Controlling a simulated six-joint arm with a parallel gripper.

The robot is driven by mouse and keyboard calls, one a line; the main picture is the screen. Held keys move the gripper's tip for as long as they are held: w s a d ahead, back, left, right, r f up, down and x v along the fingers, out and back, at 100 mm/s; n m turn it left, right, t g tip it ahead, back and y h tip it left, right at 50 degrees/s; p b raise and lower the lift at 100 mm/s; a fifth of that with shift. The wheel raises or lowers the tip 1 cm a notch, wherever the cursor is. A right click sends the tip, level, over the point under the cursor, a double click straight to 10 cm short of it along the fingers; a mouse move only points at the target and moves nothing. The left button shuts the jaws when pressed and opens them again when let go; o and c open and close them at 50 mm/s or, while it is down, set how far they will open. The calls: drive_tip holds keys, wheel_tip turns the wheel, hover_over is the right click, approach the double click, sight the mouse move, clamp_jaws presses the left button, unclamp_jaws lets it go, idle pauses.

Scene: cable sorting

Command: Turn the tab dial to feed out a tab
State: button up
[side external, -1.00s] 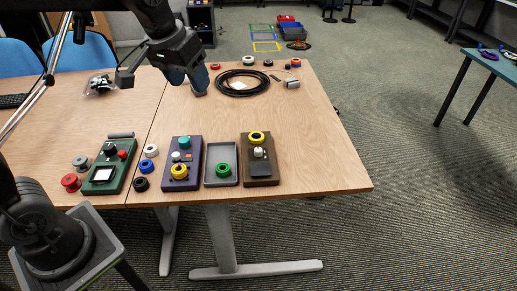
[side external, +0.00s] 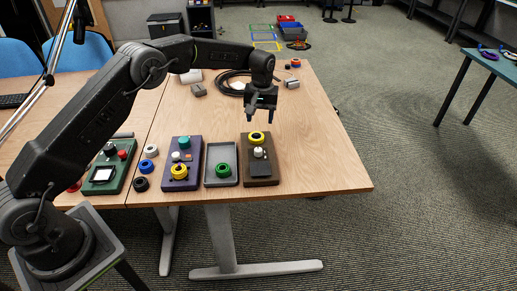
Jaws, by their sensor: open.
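A brown box (side external: 246,172) stands near the table's front edge, with a yellow ring (side external: 257,138), a small white knob (side external: 259,152) and a dark block (side external: 260,169) on top. A purple box (side external: 194,172) to its left carries a teal knob (side external: 184,143), a smaller white knob and a yellow ring (side external: 179,169). A green box (side external: 117,172) further left has a black knob and a red button. I cannot tell for certain which knob is the tab dial. My gripper (side external: 262,116) points down, open and empty, above and slightly behind the brown box, apart from it.
Loose rings (side external: 150,151) lie left of the purple box. A black cable coil (side external: 229,88) lies behind my gripper. The table's right side is clear.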

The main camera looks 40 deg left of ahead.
sight(259, 149)
drive_tip(key=f, duration=1.3)
drive_tip(key=shift+s+a+f, duration=0.15)
drive_tip(key=shift+a+f, duration=0.05)
drive_tip(key=shift+f, duration=0.15)
drive_tip(key=shift+c, duration=0.3)
drive_tip(key=c, duration=0.9)
drive_tip(key=shift+m, duration=0.3)
drive_tip(key=m, duration=1.1)
